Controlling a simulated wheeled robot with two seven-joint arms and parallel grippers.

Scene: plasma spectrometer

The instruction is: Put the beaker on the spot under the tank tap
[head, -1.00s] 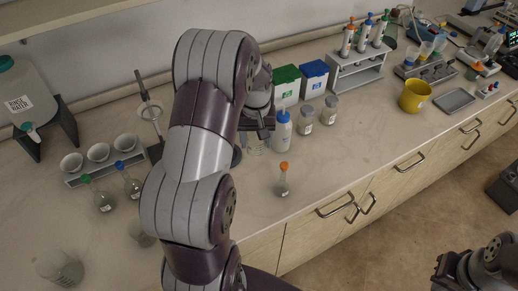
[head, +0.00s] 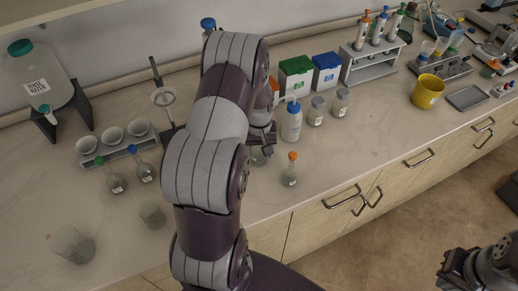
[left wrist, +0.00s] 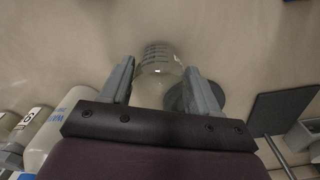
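A clear glass beaker with dark graduation lines (left wrist: 158,60) is between the fingertips of my left gripper (left wrist: 160,66) in the left wrist view. The fingers are apart with narrow gaps beside the glass; firm contact is not visible. In the head view my left gripper (head: 263,138) is low over the bench, and the beaker's glass (head: 258,157) shows faintly below it, partly hidden. The white tank (head: 38,80) with a green lid stands at the far left, its tap (head: 46,113) at the front. My right gripper (head: 462,268) is low at the right, its fingers unclear.
Two other beakers (head: 72,245) (head: 152,214) and two flasks (head: 115,181) (head: 145,171) stand on the left bench. An orange-capped flask (head: 290,172) and a white bottle (head: 291,122) are close to my left gripper. A bowl rack (head: 118,152) stands near the tank.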

